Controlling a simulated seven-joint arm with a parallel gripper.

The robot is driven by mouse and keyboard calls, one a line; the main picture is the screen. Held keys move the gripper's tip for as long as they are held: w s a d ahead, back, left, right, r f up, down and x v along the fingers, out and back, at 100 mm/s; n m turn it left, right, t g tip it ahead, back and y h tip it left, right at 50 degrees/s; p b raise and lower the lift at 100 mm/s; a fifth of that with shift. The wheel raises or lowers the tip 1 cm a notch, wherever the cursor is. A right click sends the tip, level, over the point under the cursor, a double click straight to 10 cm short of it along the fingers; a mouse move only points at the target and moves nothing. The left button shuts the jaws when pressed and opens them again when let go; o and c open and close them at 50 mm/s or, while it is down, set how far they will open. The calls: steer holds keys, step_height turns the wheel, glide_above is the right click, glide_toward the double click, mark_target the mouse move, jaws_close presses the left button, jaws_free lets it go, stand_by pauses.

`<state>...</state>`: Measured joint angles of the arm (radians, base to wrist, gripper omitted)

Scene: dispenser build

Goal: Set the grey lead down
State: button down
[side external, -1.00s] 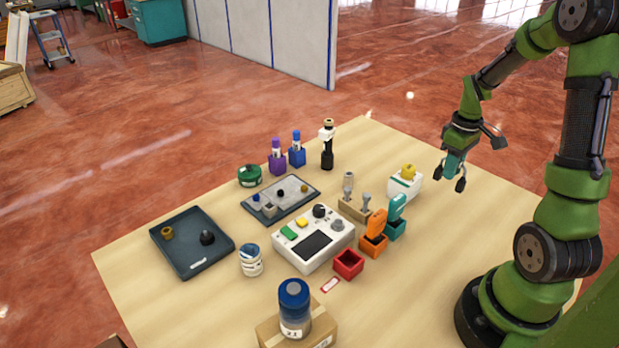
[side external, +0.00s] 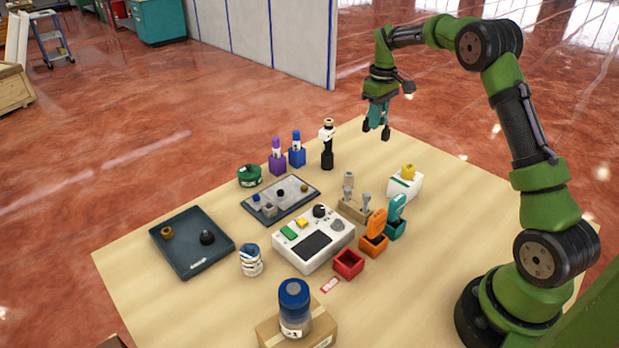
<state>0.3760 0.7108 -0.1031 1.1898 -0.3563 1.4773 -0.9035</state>
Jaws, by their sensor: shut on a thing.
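My gripper (side external: 377,131) hangs in the air above the far right side of the table, beyond the white box with the yellow top. It points down, with its two dark fingertips a little apart. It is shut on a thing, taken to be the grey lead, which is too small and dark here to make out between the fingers. A wooden stand (side external: 351,209) with grey-topped pieces (side external: 367,200) upright in it stands nearer the camera, below the gripper in the picture.
A white tester box (side external: 290,246) with a dark screen stands mid-table. Around it are a dark tray (side external: 183,262), a grey tray (side external: 262,217), a red bin (side external: 348,264), orange (side external: 376,228) and teal (side external: 397,211) holders and a white box (side external: 413,184).

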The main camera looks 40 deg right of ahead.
steer(key=f, duration=1)
steer(key=shift+w+a, duration=0.1)
steer(key=shift+w, duration=0.1)
steer(key=c, duration=1)
jaws_free()
steer(key=shift+f, duration=0.1)
